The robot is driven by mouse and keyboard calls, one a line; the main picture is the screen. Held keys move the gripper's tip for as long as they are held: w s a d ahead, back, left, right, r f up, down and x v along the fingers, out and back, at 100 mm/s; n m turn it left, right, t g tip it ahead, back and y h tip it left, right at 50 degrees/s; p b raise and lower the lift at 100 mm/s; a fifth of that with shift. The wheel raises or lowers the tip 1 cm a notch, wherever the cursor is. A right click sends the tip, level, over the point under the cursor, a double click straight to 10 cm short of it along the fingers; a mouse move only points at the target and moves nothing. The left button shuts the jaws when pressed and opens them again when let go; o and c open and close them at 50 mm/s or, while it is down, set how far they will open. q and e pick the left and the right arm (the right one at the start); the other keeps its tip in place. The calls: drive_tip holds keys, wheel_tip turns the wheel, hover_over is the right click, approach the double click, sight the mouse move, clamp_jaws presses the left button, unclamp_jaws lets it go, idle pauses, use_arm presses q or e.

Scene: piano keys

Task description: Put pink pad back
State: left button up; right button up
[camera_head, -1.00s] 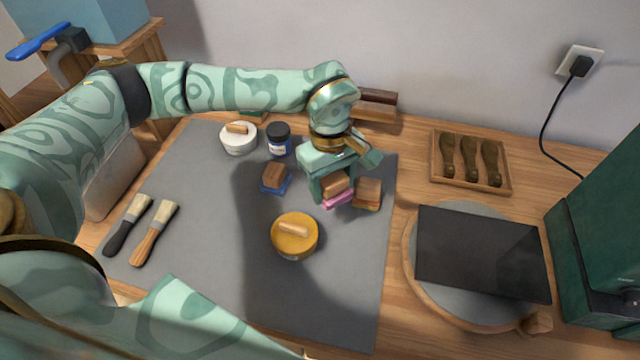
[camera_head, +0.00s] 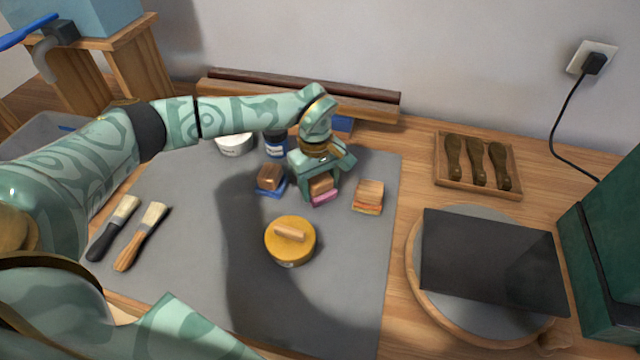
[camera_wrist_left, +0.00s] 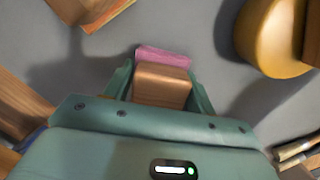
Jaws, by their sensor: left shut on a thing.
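The pink pad (camera_head: 325,198) is the pink bottom of a small block with a wooden top (camera_head: 321,184). My left gripper (camera_head: 320,188) is shut on this block, its fingers on either side of the wooden part. In the left wrist view the wooden top (camera_wrist_left: 161,86) sits between the green fingers, with the pink pad (camera_wrist_left: 163,56) showing along its far edge. The block is over the grey mat (camera_head: 225,290); I cannot tell whether it touches the mat. My right gripper is not in view.
A blue-based block (camera_head: 270,179) stands left of the gripper, an orange-based block (camera_head: 368,197) to its right. A yellow round pot (camera_head: 290,241) is in front. Behind are a dark jar (camera_head: 275,145) and a wooden rack (camera_head: 300,98). Two brushes (camera_head: 140,237) lie left.

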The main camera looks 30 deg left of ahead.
use_arm(q)
drive_tip(key=shift+f, duration=0.15)
drive_tip(key=o, duration=0.9)
drive_tip(key=r+p, duration=0.1)
drive_tip(key=r, duration=0.3)
drive_tip(key=r+p, duration=0.1)
drive_tip(key=r, duration=0.3)
drive_tip(key=a+r+p, duration=0.1)
drive_tip(key=r, duration=0.3)
drive_tip(key=shift+w+a+r, duration=0.1)
drive_tip(key=shift+w+r, duration=0.1)
drive_tip(key=shift+w, duration=0.15)
